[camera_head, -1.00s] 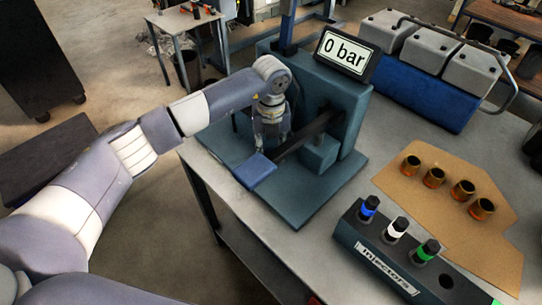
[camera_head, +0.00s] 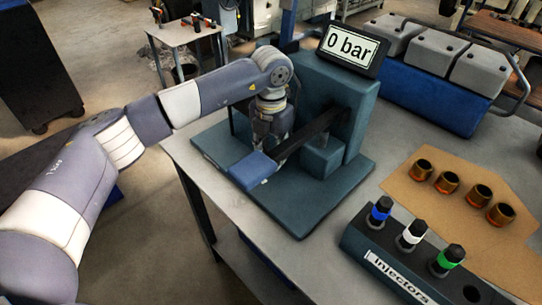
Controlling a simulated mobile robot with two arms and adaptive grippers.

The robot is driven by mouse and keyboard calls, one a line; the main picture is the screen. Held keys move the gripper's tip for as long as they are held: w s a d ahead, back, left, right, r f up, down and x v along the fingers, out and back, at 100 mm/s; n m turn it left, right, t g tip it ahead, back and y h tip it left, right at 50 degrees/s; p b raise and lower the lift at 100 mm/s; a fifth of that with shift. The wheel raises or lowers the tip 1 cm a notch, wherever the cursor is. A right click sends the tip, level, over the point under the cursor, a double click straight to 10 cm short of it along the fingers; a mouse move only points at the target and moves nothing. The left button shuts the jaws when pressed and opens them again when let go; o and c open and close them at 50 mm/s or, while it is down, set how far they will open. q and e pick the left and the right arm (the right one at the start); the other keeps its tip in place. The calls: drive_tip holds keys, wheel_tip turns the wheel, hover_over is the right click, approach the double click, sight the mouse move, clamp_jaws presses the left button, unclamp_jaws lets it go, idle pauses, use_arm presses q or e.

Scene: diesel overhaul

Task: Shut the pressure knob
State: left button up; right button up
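The teal pressure test stand (camera_head: 355,125) stands on the workbench, with a display (camera_head: 346,50) on top reading "0 bar". A dark lever (camera_head: 312,133) with a blue handle end (camera_head: 253,169) slopes down toward the front left of the stand. My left gripper (camera_head: 264,143) points down at the stand, just behind the blue handle end. Its fingers are small and partly hidden, so I cannot tell whether they are open or touch anything. I cannot make out the pressure knob; my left arm and gripper cover part of the stand. My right gripper is not in view.
A black injector rack (camera_head: 385,258) holds injectors with blue, white and green bands at the front right. Several copper-coloured cups (camera_head: 447,183) stand on a cardboard sheet (camera_head: 405,187). A grey and blue engine cover (camera_head: 425,95) lies at the back right.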

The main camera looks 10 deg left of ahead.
use_arm(q)
drive_tip(key=shift+w+r, duration=0.1)
drive_tip(key=shift+r, duration=0.05)
idle(0.3)
drive_tip(key=o, duration=1.1)
drive_tip(key=shift+c, duration=0.2)
drive_tip(key=shift+r, duration=0.1)
wheel_tip(320, 180, up, 12)
